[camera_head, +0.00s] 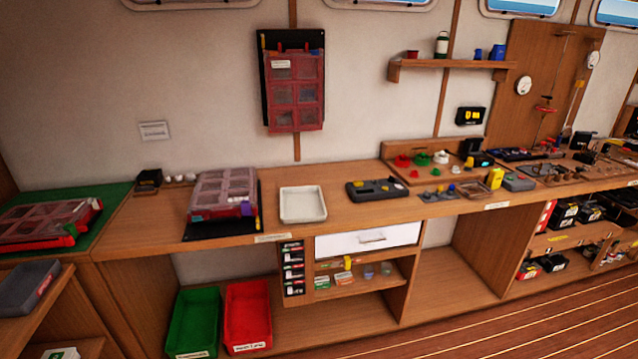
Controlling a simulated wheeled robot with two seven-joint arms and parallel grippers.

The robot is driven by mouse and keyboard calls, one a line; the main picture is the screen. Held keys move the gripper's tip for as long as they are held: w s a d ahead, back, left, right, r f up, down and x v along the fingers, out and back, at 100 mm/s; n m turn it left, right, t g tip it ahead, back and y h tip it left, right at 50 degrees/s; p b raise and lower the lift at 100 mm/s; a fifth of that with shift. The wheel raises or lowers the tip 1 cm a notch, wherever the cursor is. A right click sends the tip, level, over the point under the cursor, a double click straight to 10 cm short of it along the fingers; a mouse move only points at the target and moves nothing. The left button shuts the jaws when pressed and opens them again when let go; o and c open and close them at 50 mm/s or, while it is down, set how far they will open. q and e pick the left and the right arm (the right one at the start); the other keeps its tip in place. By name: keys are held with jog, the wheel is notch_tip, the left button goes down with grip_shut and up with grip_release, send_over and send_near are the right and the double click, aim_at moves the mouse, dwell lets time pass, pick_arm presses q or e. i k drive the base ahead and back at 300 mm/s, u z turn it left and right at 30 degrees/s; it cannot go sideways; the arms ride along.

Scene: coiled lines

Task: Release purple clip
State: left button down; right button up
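A red-framed case with clear compartment windows (224,190) lies on a black mat on the wooden bench, left of centre. A small blue-purple piece (203,215), which looks like the purple clip, sits at the case's front edge. It is too small to tell whether it is fastened. A similar red case (297,90) hangs on a black wall board, and another (45,222) lies on a green mat at the far left. Neither of my grippers is in view.
A white tray (303,216) stands right of the bench case, then a dark grey block (376,190). Green (193,325) and red (247,318) bins sit below the bench. The bench's right part is crowded with small parts. Floor in front is clear.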

aim_at(245, 206)
jog(key=z, duration=0.5)
jog(key=i, duration=1.3)
jog(key=u, duration=0.35)
